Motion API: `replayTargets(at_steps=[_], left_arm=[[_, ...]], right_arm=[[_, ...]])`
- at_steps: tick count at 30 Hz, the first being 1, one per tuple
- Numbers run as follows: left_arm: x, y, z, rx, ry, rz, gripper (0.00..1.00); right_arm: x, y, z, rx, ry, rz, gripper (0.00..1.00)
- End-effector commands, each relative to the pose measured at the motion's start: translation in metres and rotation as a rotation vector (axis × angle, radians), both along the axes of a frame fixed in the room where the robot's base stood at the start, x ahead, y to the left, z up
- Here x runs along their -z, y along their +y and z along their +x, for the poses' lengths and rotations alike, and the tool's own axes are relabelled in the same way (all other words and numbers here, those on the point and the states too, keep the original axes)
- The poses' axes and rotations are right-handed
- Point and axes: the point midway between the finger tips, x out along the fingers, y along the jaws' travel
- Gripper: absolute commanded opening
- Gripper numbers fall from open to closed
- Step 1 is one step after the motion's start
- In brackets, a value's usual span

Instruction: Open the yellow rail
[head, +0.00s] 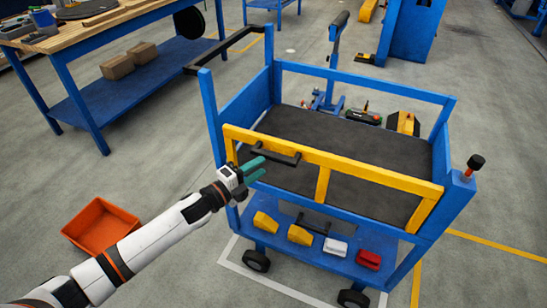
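The yellow rail (358,169) runs along the near side of the blue cart (290,205). It stands upright, with yellow posts reaching down to the deck edge. A black bar handle (275,152) is on the left part of its top bar. My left gripper (265,165) has teal fingers, spread a little apart with nothing seen between them. It is just below and in front of the handle's left end; whether it touches the handle or rail I cannot tell. My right gripper is out of view.
The cart's lower shelf holds yellow blocks (300,235), a white block (335,247) and a red block (368,260). An orange bin (102,231) lies on the floor at left. A workbench (100,34) stands at upper left. A red-striped black knob lever (474,163) rises at the cart's right corner.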

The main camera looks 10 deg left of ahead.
Motion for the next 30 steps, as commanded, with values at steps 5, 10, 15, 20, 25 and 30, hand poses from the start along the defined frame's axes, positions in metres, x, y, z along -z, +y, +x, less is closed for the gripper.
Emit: replayTargets(at_steps=[5,10,15,20,25,30], left_arm=[[-0.001,-0.02,0.031,0.0,-0.001,-0.002,0.36],[0.0,-0.032,0.049,-0.001,0.0,-0.001,0.36],[0.0,-0.036,0.056,-0.001,0.0,0.0,0.36],[0.0,-0.036,0.056,-0.001,0.001,0.0,0.36],[0.0,-0.036,0.056,-0.001,0.001,0.0,0.23],[0.0,-0.036,0.056,-0.001,0.001,0.0,0.0]], right_arm=[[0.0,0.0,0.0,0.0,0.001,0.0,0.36],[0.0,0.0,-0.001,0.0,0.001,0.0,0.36],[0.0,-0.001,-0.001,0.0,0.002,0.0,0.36],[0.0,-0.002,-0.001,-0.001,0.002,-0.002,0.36],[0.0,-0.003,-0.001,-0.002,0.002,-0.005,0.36],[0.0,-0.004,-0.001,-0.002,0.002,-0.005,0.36]])
